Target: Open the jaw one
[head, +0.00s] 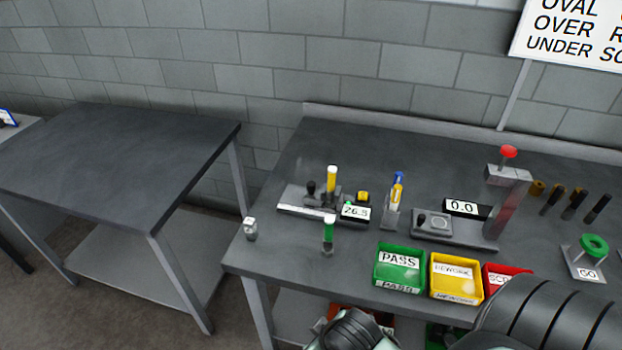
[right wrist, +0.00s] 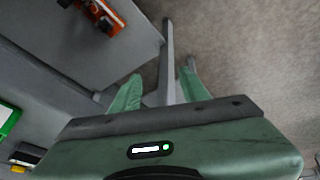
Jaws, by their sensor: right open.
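A bench gauge fixture (head: 300,200) with a yellow-handled upright lever (head: 332,179), a black knob and a display reading about 26.5 (head: 355,212) stands on the left part of the dark workbench (head: 330,265). Its jaw is too small to make out. My right gripper (right wrist: 162,72) is open and empty in the right wrist view, pointing at the floor and a bench leg. A dark rounded part of my arm shows at the bottom of the head view, in front of the bench; no fingertips show there. My left gripper is not in view.
Green PASS (head: 398,286), yellow REWORK (head: 455,293) and red bins line the bench front. A green-topped piece (head: 328,232) stands near the front-left edge. A second gauge with a 0.0 display (head: 462,207) stands right. An empty table (head: 110,160) is at left.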

